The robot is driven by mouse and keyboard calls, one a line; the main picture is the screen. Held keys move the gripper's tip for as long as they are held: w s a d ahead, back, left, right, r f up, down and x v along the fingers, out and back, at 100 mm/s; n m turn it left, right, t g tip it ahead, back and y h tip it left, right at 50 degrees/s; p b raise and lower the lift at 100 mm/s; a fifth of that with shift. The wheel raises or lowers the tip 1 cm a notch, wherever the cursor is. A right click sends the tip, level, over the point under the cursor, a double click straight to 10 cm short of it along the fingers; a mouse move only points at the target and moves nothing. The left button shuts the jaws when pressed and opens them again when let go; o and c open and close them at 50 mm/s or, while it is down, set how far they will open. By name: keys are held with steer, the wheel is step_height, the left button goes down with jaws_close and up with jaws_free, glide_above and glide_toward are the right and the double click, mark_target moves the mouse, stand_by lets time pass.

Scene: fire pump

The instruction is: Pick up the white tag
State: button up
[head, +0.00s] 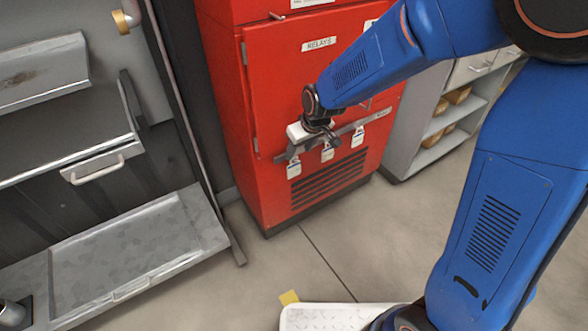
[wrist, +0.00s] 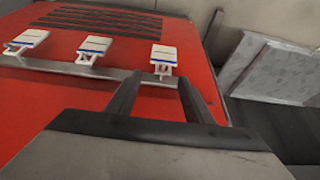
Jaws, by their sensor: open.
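Three white tags with a blue stripe hang in a row from a grey rail on the red cabinet's front. In the head view they are the left tag (head: 293,169), the middle tag (head: 327,152) and the right tag (head: 358,137). In the wrist view the order is reversed: the left tag (wrist: 163,54) lies just beyond my fingertips, the others (wrist: 95,45) (wrist: 27,38) off to the left. My gripper (wrist: 160,77) is open and empty, its fingers either side of the left tag's line. Its fingers (head: 327,138) are hard to separate in the head view. Contact with the tag cannot be told.
The red cabinet (head: 270,100) carries a "RELAYS" label (head: 319,44) and the rail (wrist: 60,66). A grey metal unit with a tray (head: 140,245) stands left, shelves (head: 445,125) right. Open floor (head: 290,255) lies in front.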

mark_target(294, 158)
steer(key=shift+s+x, duration=0.15)
steer(key=shift+x, duration=1.2)
steer(key=shift+s+x, duration=0.15)
steer(key=shift+x, duration=1.2)
steer(key=shift+a, duration=0.2)
steer(key=shift+c, duration=0.4)
jaws_close()
steer(key=shift+r, duration=0.25)
steer(key=w+v, duration=0.1)
steer(key=v, duration=1.4)
steer(key=shift+w+a+r, duration=0.15)
steer(key=shift+a+r, duration=0.15)
steer(key=shift+a, duration=0.1)
